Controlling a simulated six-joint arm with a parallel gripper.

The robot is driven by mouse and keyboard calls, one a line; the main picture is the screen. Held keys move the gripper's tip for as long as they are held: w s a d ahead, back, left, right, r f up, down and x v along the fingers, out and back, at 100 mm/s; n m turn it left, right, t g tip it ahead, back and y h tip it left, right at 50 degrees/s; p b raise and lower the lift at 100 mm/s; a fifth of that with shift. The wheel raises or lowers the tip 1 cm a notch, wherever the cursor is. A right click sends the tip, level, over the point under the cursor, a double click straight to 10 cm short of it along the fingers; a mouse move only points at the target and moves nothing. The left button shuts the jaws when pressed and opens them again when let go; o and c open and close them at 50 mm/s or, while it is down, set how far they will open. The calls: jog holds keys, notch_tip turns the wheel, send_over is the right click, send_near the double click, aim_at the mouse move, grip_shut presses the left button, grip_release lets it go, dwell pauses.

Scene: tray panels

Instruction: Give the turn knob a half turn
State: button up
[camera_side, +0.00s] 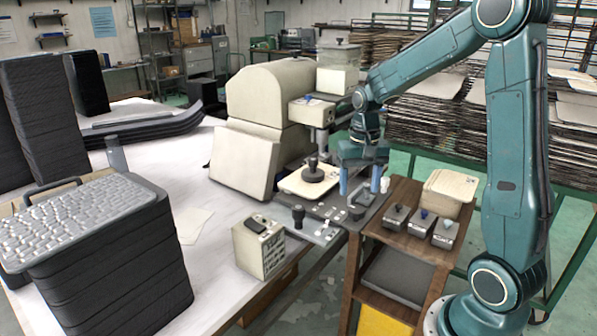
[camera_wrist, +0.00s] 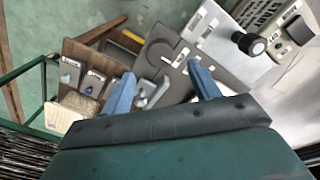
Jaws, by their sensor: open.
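A round black knob (camera_wrist: 252,44) stands on a pale panel (camera_wrist: 215,30) at the upper right of the wrist view. It seems to be the small dark knob (camera_side: 298,214) on the panel at the bench's front edge in the side view. Another dark round knob-like part (camera_side: 314,172) sits on a cream plate; I cannot tell for certain which is the turn knob. My gripper (camera_side: 360,184) points down with its two blue fingers apart and nothing between them. It is above and to the right of the panel knob, apart from it. It also shows in the wrist view (camera_wrist: 162,73).
A grey lever block (camera_side: 358,205) is below my gripper. Several small knobbed boxes (camera_side: 420,222) stand on the brown wooden stand. A cream box (camera_side: 262,250) with a black switch is left of the panel. The big cream machine (camera_side: 268,95) rises behind.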

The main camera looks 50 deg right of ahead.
aim_at(357, 208)
jog(key=shift+f, duration=3.1)
jog(key=c, duration=1)
